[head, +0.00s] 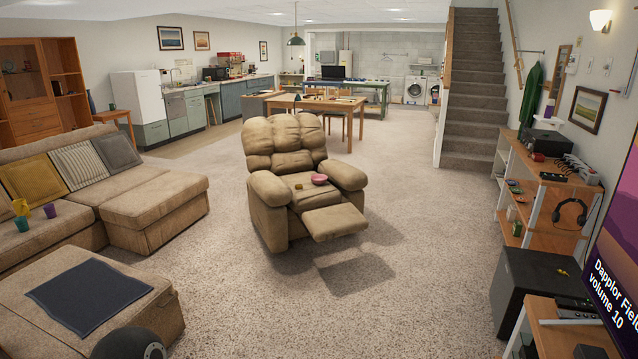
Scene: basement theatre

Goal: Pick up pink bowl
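A small pink bowl (319,179) sits on the seat of a tan recliner (268,213) in the middle of the room. It is upright, toward the right side of the seat, near the right armrest. The recliner's footrest (335,222) is extended toward the front right. Neither of my grippers is in view.
Open carpet (400,270) surrounds the recliner. A sectional sofa (150,208) and an ottoman with a dark cloth (90,294) are at the left. A black cabinet (535,285) and shelves (548,190) line the right. A wooden table (318,104) stands behind.

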